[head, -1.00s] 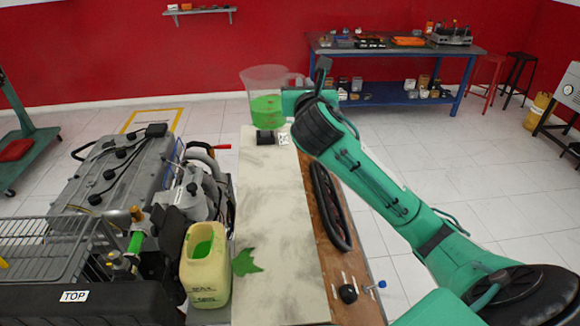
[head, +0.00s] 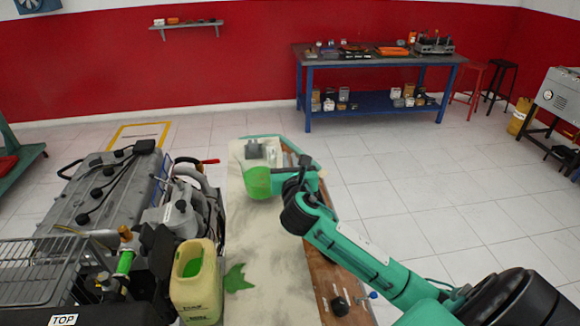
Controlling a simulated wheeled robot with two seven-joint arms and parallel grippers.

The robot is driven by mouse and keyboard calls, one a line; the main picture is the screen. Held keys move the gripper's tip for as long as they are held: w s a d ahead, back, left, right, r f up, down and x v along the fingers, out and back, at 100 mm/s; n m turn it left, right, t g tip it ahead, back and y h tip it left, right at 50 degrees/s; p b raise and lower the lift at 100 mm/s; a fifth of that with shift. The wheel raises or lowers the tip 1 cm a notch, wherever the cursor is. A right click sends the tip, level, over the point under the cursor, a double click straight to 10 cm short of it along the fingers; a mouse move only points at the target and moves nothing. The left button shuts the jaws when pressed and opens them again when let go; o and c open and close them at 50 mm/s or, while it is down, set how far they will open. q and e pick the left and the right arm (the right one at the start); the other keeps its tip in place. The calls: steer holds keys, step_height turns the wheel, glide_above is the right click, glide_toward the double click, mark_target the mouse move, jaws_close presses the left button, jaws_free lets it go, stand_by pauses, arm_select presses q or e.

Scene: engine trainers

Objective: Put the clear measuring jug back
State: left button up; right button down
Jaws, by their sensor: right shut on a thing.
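The clear measuring jug (head: 257,183), with green liquid in its lower part, is over the far part of the pale bench top (head: 245,225). Its clear upper part is hard to make out against the bench. My right gripper (head: 285,182) is at the jug's right side and shut on it. Dark gripper parts hide the handle side. I cannot tell whether the jug's base touches the bench. My left gripper is not in view.
A grey engine (head: 105,195) and a cream can (head: 195,290) with green liquid stand left of the bench top. A green spill (head: 237,278) lies near its front. A small dark block (head: 253,149) is at the far end. A blue workbench (head: 380,100) stands behind.

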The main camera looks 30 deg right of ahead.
steer(key=shift+f, duration=0.85)
steer(key=c, duration=1.5)
jaws_free()
steer(key=shift+f, duration=0.1)
steer(key=b+v, duration=0.2)
steer(key=v, duration=0.9)
steer(key=shift+a+f, duration=0.1)
steer(key=shift+s+a, duration=0.2)
steer(key=shift+s, duration=0.3)
